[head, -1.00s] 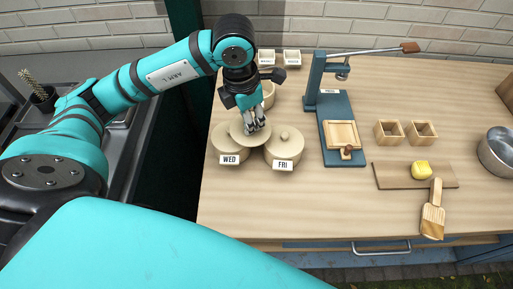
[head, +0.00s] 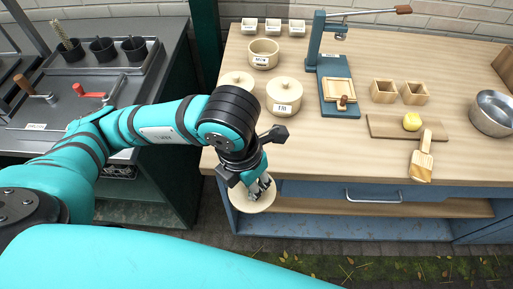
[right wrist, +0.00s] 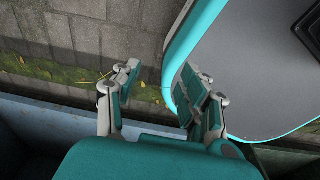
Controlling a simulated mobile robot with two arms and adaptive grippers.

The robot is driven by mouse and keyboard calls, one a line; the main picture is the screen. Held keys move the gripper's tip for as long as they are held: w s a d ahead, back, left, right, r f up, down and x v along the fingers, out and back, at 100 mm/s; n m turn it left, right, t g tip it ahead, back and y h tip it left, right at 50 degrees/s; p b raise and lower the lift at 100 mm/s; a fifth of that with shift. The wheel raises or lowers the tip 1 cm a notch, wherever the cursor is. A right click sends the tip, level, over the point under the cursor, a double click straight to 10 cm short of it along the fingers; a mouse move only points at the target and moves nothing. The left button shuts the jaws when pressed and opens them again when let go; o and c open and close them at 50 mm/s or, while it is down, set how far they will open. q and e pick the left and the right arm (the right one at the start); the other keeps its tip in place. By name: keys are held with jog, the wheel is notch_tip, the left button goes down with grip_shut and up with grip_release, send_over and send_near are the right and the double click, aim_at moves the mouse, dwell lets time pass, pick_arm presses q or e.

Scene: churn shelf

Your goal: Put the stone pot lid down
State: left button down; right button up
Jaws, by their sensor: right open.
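The round cream stone pot lid (head: 252,201) is held by its top in my left gripper (head: 263,187). It hangs in front of the table's front edge, clear of the tabletop, and fingers hide part of it. Another pot (head: 237,79) with a knobbed top is partly hidden by my left arm. An open pot (head: 264,53) stands behind them. My right gripper (right wrist: 160,92) is open and empty in the right wrist view, with paving beyond it.
A low wooden shelf (head: 400,207) lies under the tabletop. A drawer handle (head: 373,196) sticks out in front.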

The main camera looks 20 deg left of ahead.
pick_arm(q)
jog(key=p, duration=0.3)
send_over(262, 146)
jog(key=shift+s+a+f, duration=0.1)
jog(key=shift+s+f, duration=0.3)
jog(key=shift+f, duration=0.2)
jog(key=shift+w, duration=0.25)
notch_tip(262, 146, down, 4)
jog(key=shift+r+p, duration=0.25)
jog(key=shift+p, duration=0.4)
jog(key=shift+f, duration=0.1)
pick_arm(e)
jog(key=r, duration=0.4)
jog(key=shift+w+a+r, duration=0.2)
jog(key=shift+a+r, duration=0.05)
jog(key=shift+a, duration=0.1)
pick_arm(q)
jog(key=shift+f, duration=0.15)
jog(key=c, duration=1.3)
grip_release()
pick_arm(e)
jog(key=shift+f, duration=0.2)
jog(key=shift+r, duration=0.1)
